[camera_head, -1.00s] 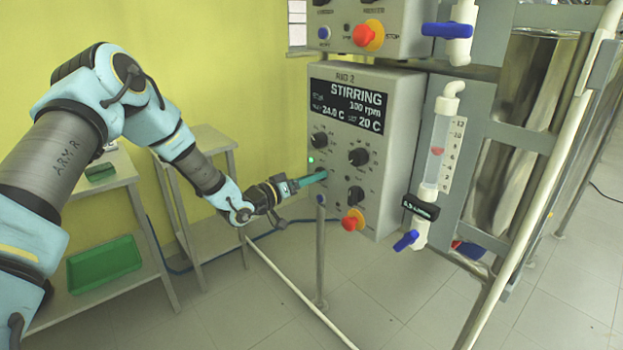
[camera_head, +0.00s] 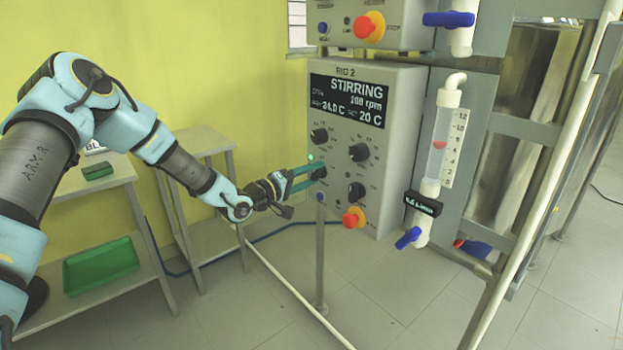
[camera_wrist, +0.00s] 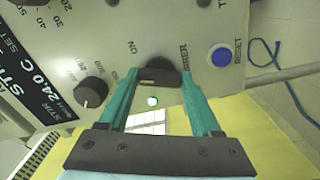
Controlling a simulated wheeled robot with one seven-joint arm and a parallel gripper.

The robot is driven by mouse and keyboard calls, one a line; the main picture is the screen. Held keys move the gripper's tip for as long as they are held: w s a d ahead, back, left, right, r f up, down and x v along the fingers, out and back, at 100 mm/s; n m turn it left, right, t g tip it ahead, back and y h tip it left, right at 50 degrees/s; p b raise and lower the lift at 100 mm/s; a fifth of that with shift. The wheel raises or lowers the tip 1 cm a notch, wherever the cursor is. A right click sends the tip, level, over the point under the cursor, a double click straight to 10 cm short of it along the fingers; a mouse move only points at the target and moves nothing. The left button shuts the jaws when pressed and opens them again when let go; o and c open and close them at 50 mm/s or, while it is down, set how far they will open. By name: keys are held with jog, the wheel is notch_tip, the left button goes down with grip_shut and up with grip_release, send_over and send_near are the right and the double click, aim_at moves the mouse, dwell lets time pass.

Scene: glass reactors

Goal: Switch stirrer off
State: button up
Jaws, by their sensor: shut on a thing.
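The control box (camera_head: 398,145) marked RIG 2 has a display (camera_head: 347,100) reading STIRRING, about 100 rpm, 24.0 C and 20 C. A green lamp (camera_head: 310,158) is lit on its left side, also visible in the wrist view (camera_wrist: 152,101). My gripper (camera_head: 318,172) reaches the lower left of the panel. In the wrist view, the teal fingers of my gripper (camera_wrist: 160,82) sit on both sides of the dark stirrer knob (camera_wrist: 161,74), shut on its raised bar. Its label is partly hidden, with "ON" to the left and "RER" to the right.
A metal post (camera_head: 320,250) stands below my gripper. A valve with a blue handle (camera_head: 408,238) hangs at right.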

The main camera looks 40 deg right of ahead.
jog(key=shift+n, duration=2)
jog(key=shift+b, duration=0.3)
jog(key=o, duration=1.4)
jog(key=a, duration=0.3)
jog(key=a+b, duration=0.1)
jog(key=a, duration=0.3)
jog(key=a+b, duration=0.1)
jog(key=a, duration=0.2)
jog(key=shift+w+a, duration=0.35)
jog(key=shift+a, duration=0.05)
jog(key=shift+a+f, duration=0.1)
